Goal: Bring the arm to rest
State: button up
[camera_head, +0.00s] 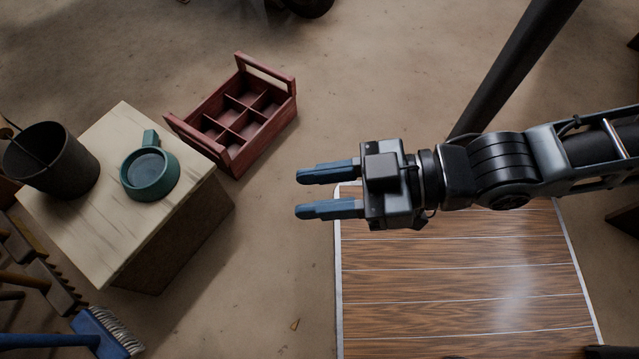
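My gripper (305,193) is in the middle of the head view, at the end of my arm, which reaches in from the right. Its two blue fingers point left and are parted, with nothing between them. The gripper appears above the floor, over the left edge of a wood-plank panel (450,290). It is apart from every object around it.
A pale-topped block (90,235) at the left bears a dark bucket (60,175) and a green round dish with a handle (150,175). A red divided crate (235,115) is on the floor behind. A blue brush (105,335) is at bottom left. Floor (270,270) between is mostly clear.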

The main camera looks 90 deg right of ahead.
notch_tip(320, 180, up, 23)
jog(key=p, duration=2.3)
